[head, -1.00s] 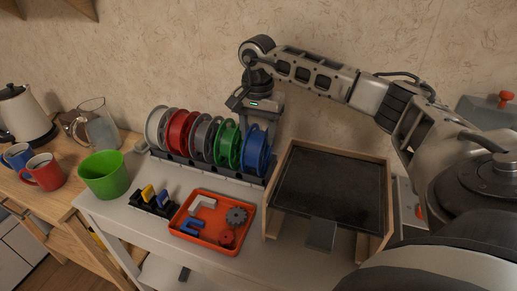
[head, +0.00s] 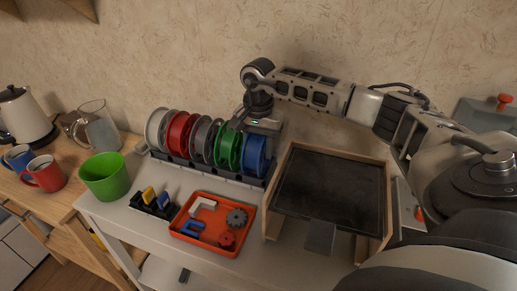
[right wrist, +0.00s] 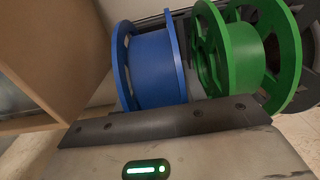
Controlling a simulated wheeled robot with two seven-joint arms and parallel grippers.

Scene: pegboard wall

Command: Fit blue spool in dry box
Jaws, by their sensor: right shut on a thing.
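The blue spool (head: 255,157) stands upright at the right end of a row of spools in a dark rack (head: 222,172) in the head view. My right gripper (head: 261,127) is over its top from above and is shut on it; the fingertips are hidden. In the right wrist view the blue spool (right wrist: 155,68) is right in front of the gripper body, beside the green spool (right wrist: 240,50). A wooden-sided box with a dark panel (head: 328,192), likely the dry box, stands to the right of the rack. My left gripper is not in view.
Green, grey, red and white spools fill the rack left of the blue one, the green one close by. An orange tray (head: 190,241) with small parts lies in front. A green cup (head: 105,177) and mugs stand at left. The wall is close behind.

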